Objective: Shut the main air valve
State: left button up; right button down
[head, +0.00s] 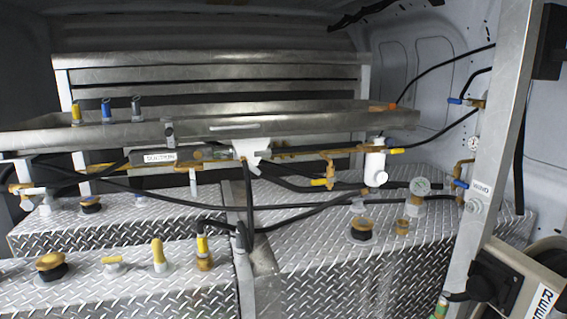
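No label that reads main air is legible, so I cannot tell which valve is the main air valve. A blue-handled valve (456,101) with a brass body sits high on the metal post at the right. A second blue-handled valve (460,184) sits lower on the same post, beside a small white label. Yellow-handled valves show on the pipework under the steel shelf, one at the middle (320,182) and one further right (392,151). Neither of my grippers is in view.
A long steel shelf (300,117) crosses the view above diamond-plate tanks (310,235). Black hoses run between them. A reel label (545,302) shows at the lower right.

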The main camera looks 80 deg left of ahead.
aim_at(38, 190)
jog(key=u, duration=3.85)
jog(key=i, duration=0.35)
